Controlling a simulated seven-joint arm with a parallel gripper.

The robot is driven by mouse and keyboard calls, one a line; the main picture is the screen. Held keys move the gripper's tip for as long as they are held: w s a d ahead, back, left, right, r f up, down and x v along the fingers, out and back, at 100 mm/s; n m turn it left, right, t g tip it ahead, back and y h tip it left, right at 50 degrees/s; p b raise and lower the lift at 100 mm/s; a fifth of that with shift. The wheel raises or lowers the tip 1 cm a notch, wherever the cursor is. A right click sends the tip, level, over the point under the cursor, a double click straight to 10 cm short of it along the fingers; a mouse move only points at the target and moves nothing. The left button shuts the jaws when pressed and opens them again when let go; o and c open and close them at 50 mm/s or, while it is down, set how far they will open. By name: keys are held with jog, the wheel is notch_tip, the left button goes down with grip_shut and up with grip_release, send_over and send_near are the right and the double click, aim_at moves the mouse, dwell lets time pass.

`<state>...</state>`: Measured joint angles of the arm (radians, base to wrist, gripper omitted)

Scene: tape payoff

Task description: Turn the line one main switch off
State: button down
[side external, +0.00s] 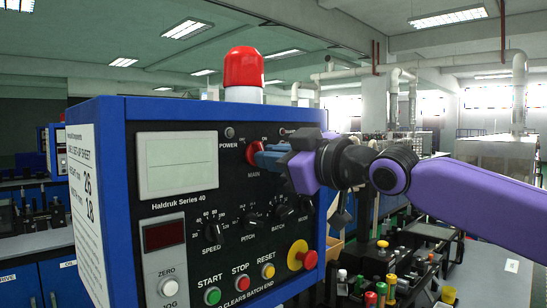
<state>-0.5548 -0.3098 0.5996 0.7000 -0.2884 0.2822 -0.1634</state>
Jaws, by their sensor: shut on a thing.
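The blue control box (112,150), marked Haldruk Series 40, fills the left and middle of the side external view. Its main switch (255,147) shows as a small red part above the word MAIN, in the upper right of the panel. My gripper (267,157) reaches in from the right and is shut on the main switch. The fingers hide most of the switch, so I cannot tell which way its handle points.
Below are dark speed, pitch and batch knobs (249,225), start, stop and reset buttons (240,283), and a red emergency knob (309,258). A red beacon (244,67) stands on top. A machine with coloured knobs (382,290) stands lower right.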

jog(key=shift+n, duration=1.9)
jog(key=c, duration=1.2)
grip_release()
jog(key=shift+o, duration=0.2)
jog(key=shift+d, duration=0.15)
jog(key=v, duration=1.7)
jog(key=shift+s+r, duration=0.1)
